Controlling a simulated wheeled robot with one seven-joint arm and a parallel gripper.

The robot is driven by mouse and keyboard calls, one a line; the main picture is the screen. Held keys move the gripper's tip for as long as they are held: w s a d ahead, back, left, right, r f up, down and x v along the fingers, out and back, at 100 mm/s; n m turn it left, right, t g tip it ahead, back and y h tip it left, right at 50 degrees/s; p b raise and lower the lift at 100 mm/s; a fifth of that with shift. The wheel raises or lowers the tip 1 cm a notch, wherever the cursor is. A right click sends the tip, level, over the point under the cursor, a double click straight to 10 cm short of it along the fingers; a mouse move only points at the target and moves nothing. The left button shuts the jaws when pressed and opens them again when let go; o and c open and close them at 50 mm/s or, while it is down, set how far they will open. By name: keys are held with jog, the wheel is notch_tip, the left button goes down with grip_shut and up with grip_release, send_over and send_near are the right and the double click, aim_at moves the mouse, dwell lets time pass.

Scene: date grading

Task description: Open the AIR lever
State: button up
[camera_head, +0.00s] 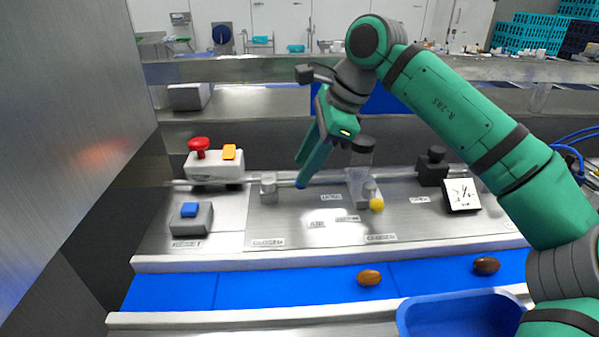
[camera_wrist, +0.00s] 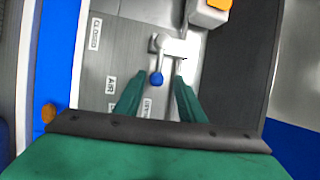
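The AIR lever has a grey pivot block (camera_head: 268,185) on the steel panel and a blue knob (camera_head: 300,184). Its arm points right from the pivot, toward a small label (camera_head: 332,197) too blurred to read for sure. An AIR label (camera_wrist: 111,84) and a CLOSED label (camera_wrist: 95,33) lie on the panel on the near side. My gripper (camera_head: 304,176) reaches down to the knob from above. In the wrist view my gripper (camera_wrist: 160,79) is open, with the blue knob (camera_wrist: 157,78) between its fingertips. I cannot tell whether a finger touches it.
A similar lever with a yellow knob (camera_head: 376,204) stands to the right. A red button box (camera_head: 214,166) and a blue button box (camera_head: 191,219) are at left. A blue belt (camera_head: 280,288) with two dates and a blue tray (camera_head: 455,318) are in front.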

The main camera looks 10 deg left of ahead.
jog(key=v, duration=0.6)
jog(key=shift+s+d+r, duration=0.2)
jog(key=shift+s+r, duration=0.05)
jog(key=shift+r, duration=0.15)
jog(key=shift+w, duration=0.15)
dwell(0.5)
